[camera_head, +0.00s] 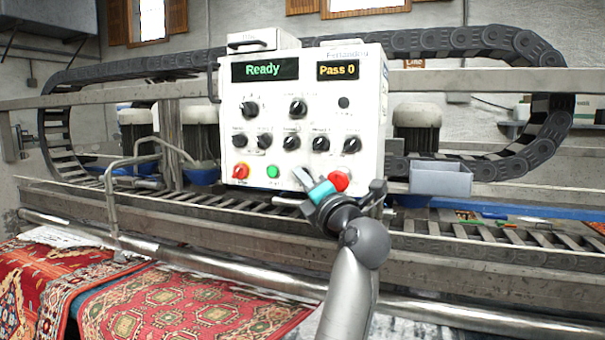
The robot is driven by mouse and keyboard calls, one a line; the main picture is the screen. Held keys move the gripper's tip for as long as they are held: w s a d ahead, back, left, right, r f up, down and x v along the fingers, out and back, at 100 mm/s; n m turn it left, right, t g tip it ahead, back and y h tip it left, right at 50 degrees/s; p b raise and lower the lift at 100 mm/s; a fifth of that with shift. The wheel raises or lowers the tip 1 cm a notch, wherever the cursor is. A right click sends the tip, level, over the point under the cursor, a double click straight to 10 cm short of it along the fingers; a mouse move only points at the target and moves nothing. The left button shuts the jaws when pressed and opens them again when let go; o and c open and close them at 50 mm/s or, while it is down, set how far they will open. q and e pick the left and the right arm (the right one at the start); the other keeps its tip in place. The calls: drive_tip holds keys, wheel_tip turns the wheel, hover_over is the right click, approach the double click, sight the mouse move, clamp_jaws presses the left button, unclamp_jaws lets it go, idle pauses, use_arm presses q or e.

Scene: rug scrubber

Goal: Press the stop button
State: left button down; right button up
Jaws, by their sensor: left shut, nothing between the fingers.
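The white control box (370,110) faces me with a green "Ready" display and an amber "Pass 0" display. No label naming stop is readable. My left gripper (302,178) is shut and empty, in front of the panel's lower edge. Its tips appear between the green button and the large red button; its teal part is just left of the red one. I cannot tell whether it touches the panel. My right gripper is out of view.
Several black knobs (298,107) sit above the bottom row. A grey tray (440,178) is right of the box. A metal rail (450,310) and patterned rugs (170,310) lie below. A black cable chain (480,40) loops behind.

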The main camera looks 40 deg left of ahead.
use_arm(q)
drive_tip(key=shift+s+d, duration=0.15)
drive_tip(key=shift+s, duration=0.4)
drive_tip(key=s+p, duration=0.1)
drive_tip(key=s+d, duration=0.1)
drive_tip(key=s, duration=0.1)
drive_tip(key=s+p, duration=0.1)
drive_tip(key=shift+s+d+p, duration=0.3)
drive_tip(key=shift+s, duration=0.1)
drive_tip(key=shift+w+f, duration=0.1)
idle(0.5)
